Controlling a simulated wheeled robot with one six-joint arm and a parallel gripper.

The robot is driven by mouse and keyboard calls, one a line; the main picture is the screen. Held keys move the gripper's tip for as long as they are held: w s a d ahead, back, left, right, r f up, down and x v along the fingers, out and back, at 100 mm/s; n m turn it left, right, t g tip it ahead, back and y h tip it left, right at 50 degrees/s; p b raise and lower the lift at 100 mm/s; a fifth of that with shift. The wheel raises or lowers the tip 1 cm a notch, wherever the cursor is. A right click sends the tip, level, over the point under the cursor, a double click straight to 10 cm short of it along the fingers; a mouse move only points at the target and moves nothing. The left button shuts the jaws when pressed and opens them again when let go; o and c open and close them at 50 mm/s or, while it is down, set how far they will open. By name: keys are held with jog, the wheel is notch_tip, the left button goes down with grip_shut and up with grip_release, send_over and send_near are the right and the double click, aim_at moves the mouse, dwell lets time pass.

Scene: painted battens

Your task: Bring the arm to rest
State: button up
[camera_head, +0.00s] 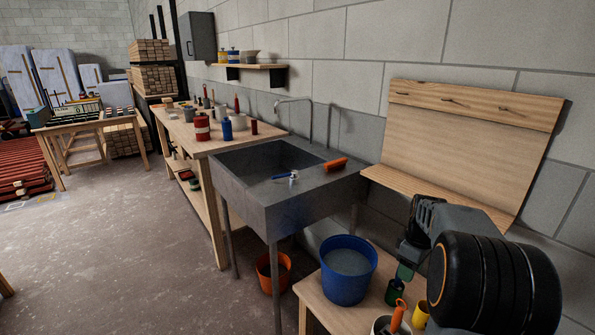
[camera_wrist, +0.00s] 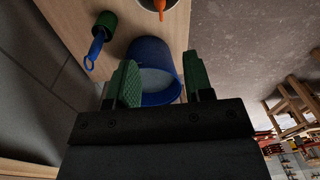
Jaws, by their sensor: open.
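My gripper (camera_wrist: 160,85) is open in the wrist view, with two green-padded fingers apart and nothing between them. Past the fingers, the blue bucket (camera_wrist: 150,58) shows with pale contents. In the head view my gripper (camera_head: 404,270) is at the lower right, mostly hidden by my own dark wrist and arm. It is above the right part of a low wooden bench (camera_head: 318,299), to the right of the blue bucket (camera_head: 347,275). Whether it touches anything there is not clear.
Around my gripper stand a green pot (camera_head: 394,292), a yellow cup (camera_head: 420,314) and an orange-handled tool (camera_head: 398,314). A grey sink (camera_head: 300,212) stands behind the bench. A wooden wall board (camera_head: 455,145) is close behind my arm. The floor (camera_head: 130,250) at left is open.

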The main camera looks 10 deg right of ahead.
jog(key=s+a+r+m+t+p, duration=0.2)
jog(key=s+a+r+m+p, duration=0.1)
jog(key=s+a+r+p, duration=0.3)
jog(key=s+a+r+m+t+p, duration=0.1)
jog(key=s+a+r+m+p, duration=0.2)
jog(key=s+a+r+p, duration=0.3)
jog(key=s+a+r, duration=0.1)
jog(key=a+r, duration=0.3)
jog(key=a, duration=0.5)
jog(key=shift+s+m+t+p, duration=0.25)
jog(key=shift+m+t+p, duration=0.05)
jog(key=shift+t+p, duration=0.1)
jog(key=shift+c, duration=0.4)
jog(key=shift+d, duration=0.1)
